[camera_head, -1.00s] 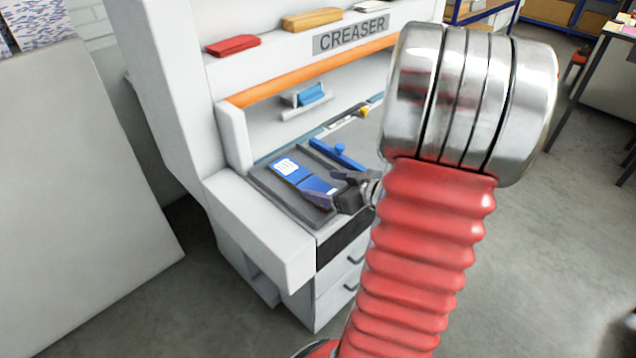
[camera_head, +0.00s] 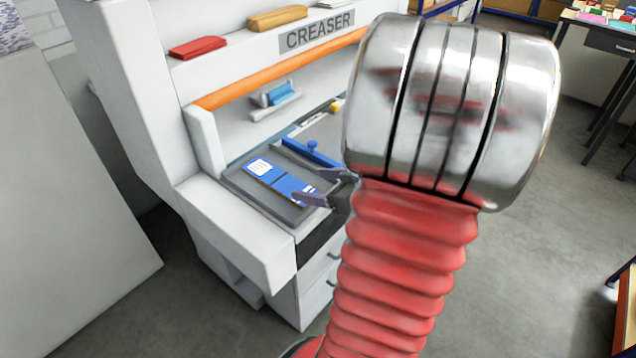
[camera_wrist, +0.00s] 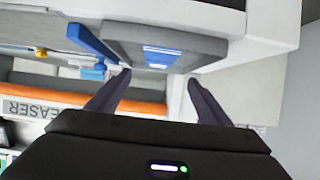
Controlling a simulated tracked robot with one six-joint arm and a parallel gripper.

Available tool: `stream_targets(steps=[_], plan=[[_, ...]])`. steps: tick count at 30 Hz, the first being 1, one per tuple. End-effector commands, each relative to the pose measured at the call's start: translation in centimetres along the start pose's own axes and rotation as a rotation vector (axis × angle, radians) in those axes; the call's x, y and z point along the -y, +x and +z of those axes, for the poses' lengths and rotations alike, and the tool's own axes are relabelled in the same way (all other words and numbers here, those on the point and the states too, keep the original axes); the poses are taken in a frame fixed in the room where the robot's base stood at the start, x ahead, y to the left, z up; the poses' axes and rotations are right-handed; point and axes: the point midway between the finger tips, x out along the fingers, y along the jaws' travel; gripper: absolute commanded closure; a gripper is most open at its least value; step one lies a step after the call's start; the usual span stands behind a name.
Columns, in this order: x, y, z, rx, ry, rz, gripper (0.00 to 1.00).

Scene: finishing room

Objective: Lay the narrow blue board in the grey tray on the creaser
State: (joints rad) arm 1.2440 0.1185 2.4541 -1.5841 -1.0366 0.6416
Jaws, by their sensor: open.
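The narrow blue board (camera_head: 283,186), with a white printed patch at its far end, lies flat in the grey tray (camera_head: 262,207) on the creaser (camera_head: 195,203). My gripper (camera_head: 309,185) is open and empty at the near right end of the board, with a finger toward either side. In the wrist view my gripper (camera_wrist: 160,77) shows spread fingers with nothing between them. The board's end (camera_wrist: 160,58) and the tray (camera_wrist: 205,48) lie beyond the fingertips, apart from them as far as I can tell. My arm hides part of the creaser's right side.
A blue bar (camera_head: 312,154) lies along the tray's back edge. A small holder with a blue block (camera_head: 281,94) is on the creaser's back wall. Red (camera_head: 198,47) and tan (camera_head: 277,18) pieces sit on its upper ledge.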

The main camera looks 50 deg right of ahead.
Motion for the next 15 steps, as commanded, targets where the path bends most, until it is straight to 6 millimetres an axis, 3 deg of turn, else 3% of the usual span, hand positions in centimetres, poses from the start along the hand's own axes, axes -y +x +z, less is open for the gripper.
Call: stream_targets(steps=[11,15], plan=[[-0.1,0.1,-0.1,0.002,-0.004,0.005,0.27],[-0.4,0.7,-1.1,0.014,-0.038,0.044,0.27]])
